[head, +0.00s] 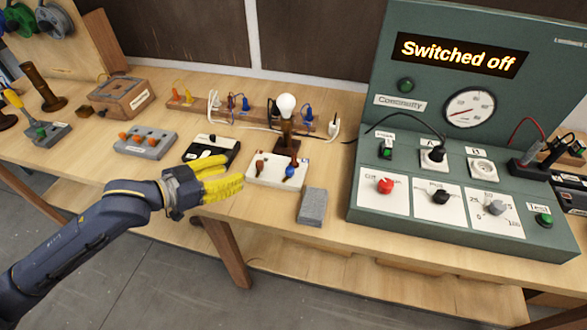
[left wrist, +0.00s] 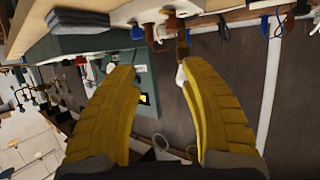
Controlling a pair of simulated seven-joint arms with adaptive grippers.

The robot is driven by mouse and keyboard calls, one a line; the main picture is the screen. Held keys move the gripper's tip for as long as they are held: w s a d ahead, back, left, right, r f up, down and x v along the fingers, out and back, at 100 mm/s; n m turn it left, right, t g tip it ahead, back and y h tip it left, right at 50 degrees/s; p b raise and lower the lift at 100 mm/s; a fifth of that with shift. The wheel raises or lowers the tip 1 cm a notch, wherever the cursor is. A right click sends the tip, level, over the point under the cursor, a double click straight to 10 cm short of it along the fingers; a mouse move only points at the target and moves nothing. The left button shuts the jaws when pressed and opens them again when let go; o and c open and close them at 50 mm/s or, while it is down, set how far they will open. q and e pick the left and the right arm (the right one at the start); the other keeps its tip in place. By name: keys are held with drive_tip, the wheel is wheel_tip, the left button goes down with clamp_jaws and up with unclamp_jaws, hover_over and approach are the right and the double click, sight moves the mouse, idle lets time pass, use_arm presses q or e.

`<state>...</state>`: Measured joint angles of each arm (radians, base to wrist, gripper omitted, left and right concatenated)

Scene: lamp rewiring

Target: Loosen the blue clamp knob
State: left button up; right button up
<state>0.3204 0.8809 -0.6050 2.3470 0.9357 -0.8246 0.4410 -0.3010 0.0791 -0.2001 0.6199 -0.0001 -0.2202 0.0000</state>
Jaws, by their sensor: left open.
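The blue clamp knob (head: 290,170) stands at the right side of a white plate (head: 270,181) on the bench. A brown knob (head: 260,167) stands to its left, and a wooden lamp with a white bulb (head: 286,105) rises behind them. My left gripper (head: 240,178), with yellow fingers, is open and empty at the plate's left, short of the blue knob. In the left wrist view, the open fingers (left wrist: 154,75) frame the lamp bulb (left wrist: 181,75), and the blue knob (left wrist: 137,32) shows beyond them, near the plate. My right gripper is not in view.
A grey block (head: 312,206) lies right of the plate. The green control panel (head: 362,228), reading "Switched off", stands farther right. A black switch box (head: 225,143) is behind my left gripper. A wooden rack (head: 245,116) with plugs and cables runs behind the lamp.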

sight(288, 170)
use_arm(q)
drive_tip(key=shift+m+g+h, duration=0.4)
drive_tip(key=shift+g, duration=0.3)
drive_tip(key=s+x, duration=0.1)
drive_tip(key=x, duration=0.4)
drive_tip(key=d+x, duration=0.1)
drive_tip(key=x, duration=0.5)
drive_tip(key=s+d+x, duration=0.1)
drive_tip(key=x, duration=0.5)
drive_tip(key=shift+s+d+f, duration=0.1)
drive_tip(key=shift+s, duration=0.1)
clamp_jaws()
